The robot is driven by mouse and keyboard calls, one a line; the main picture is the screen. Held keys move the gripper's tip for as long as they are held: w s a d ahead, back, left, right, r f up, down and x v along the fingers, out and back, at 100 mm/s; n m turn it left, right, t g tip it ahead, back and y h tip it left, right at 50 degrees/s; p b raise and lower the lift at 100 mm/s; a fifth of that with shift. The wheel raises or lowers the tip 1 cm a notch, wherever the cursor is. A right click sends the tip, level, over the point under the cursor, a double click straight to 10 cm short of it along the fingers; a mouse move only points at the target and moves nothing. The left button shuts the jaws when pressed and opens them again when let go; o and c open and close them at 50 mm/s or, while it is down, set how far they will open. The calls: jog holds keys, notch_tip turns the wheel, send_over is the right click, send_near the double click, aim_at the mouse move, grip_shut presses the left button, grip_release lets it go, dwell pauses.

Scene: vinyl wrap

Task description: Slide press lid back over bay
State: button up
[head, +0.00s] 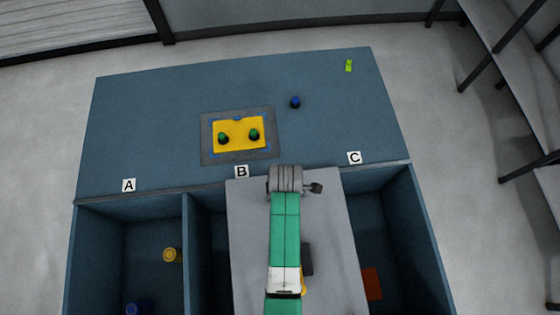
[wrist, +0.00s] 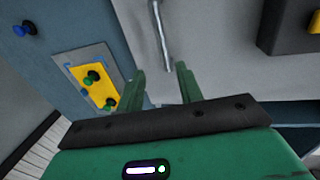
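The grey press lid (head: 330,230) lies across the front bays below label B, reaching toward label C. A strip of bay B (head: 208,250) shows uncovered at the lid's left. A dark block with a yellow part (head: 307,259) sits on the lid, partly hidden by my arm. In the wrist view a metal bar handle (wrist: 160,38) stands out ahead of my gripper (wrist: 162,82), in line with the finger gap. My gripper's green fingers are apart, with nothing seen held between them. In the head view my arm hides the fingers and the handle.
A yellow plate with two green knobs (head: 239,134) lies on a grey mat behind the lid. A blue peg (head: 295,102) and a lime piece (head: 348,65) stand on the tabletop. Bay A holds a yellow (head: 172,255) and a blue cylinder (head: 137,308). A reddish block (head: 371,283) lies in bay C.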

jog(key=f, duration=0.2)
jog(key=f+b, duration=0.1)
jog(key=f, duration=0.2)
jog(key=w+f, duration=0.1)
jog(key=f, duration=0.2)
jog(key=shift+a+b, duration=0.1)
jog(key=shift+b, duration=0.25)
jog(key=shift+c, duration=0.5)
grip_shut()
